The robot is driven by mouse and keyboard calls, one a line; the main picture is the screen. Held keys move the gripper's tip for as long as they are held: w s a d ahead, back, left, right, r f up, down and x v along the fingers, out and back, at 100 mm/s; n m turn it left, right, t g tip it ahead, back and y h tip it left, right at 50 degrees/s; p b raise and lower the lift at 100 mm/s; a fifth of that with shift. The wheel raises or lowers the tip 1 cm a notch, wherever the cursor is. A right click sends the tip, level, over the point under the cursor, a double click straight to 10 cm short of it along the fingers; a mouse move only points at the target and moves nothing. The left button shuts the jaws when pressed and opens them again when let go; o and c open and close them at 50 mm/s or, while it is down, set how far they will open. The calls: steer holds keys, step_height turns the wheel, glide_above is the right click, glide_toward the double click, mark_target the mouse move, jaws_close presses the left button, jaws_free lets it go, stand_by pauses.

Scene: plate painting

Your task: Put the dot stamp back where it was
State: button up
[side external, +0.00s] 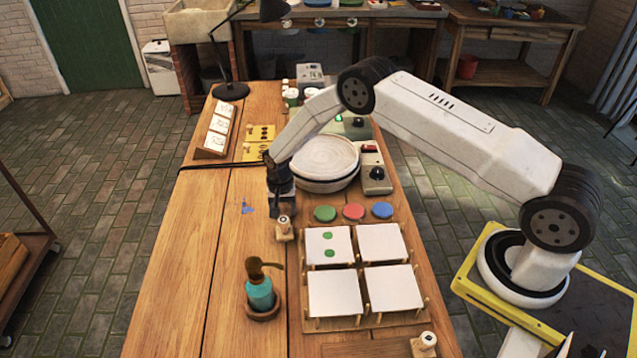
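A small wooden stamp (284,230) with a pale top and dark mark is on or just above the table, left of the tile rack; I cannot tell if it is the dot stamp. My gripper (283,212) points down right at this stamp, its fingers dark and small. I cannot tell whether they are closed on it. A similar stamp (425,344) stands at the front right. Green (325,213), red (353,211) and blue (382,210) pads lie in a row behind the rack.
A teal pump bottle (260,294) stands in a brown dish at front left. A round turntable (325,162) and a switch box (374,175) stand behind the pads. The left front table is clear.

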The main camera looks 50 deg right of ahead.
steer(key=o, duration=0.3)
steer(key=shift+r, duration=0.1)
step_height(320, 180, up, 11)
steer(key=shift+r, duration=0.6)
stand_by(0.3)
stand_by(0.5)
